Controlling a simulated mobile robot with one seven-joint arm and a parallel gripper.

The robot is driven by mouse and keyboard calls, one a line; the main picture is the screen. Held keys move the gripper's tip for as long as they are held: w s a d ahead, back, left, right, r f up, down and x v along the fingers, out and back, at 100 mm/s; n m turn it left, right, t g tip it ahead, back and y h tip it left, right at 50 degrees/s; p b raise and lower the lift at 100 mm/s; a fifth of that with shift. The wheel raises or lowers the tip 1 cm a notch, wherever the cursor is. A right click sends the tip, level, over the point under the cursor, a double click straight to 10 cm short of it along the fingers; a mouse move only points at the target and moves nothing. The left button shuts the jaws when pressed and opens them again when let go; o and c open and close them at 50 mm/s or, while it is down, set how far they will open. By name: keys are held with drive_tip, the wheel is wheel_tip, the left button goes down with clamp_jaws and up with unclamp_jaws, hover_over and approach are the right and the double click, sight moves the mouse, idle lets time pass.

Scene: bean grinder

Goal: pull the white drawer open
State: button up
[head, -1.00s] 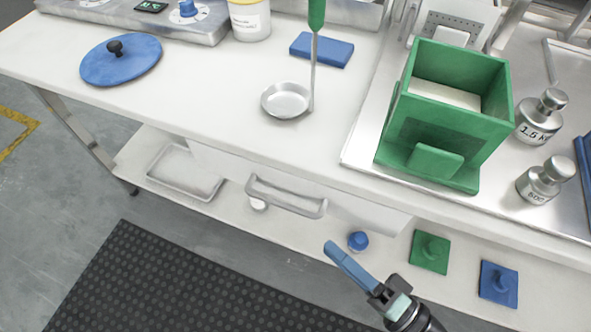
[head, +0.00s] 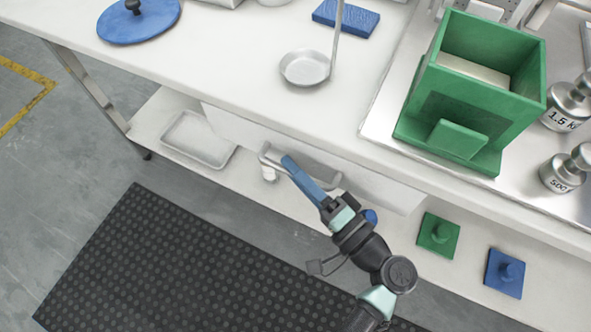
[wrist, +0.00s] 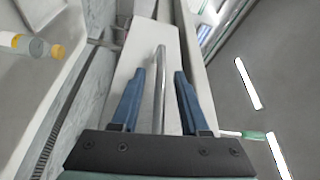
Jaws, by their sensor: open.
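The white drawer (head: 232,126) is under the front edge of the white worktop and looks shut. Its grey bar handle (head: 325,183) sticks out from the front. My gripper (head: 289,161) has its blue fingers at the handle, partly covering it in the head view. In the wrist view, the open fingers (wrist: 158,92) stand on either side of the handle bar (wrist: 161,70), which runs lengthwise between them, with gaps on both sides. The white drawer front (wrist: 145,45) is beyond. I see no contact with the bar.
On the worktop (head: 230,70) stand a green box (head: 475,105), a small metal pan (head: 305,68) and metal weights (head: 567,105). A lower shelf holds a tray (head: 198,140), a green lid (head: 438,234) and a blue lid (head: 505,272). The floor in front, with a black mat (head: 170,265), is clear.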

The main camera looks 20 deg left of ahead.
drive_tip(key=shift+c, duration=0.2)
clamp_jaws()
idle(1.3)
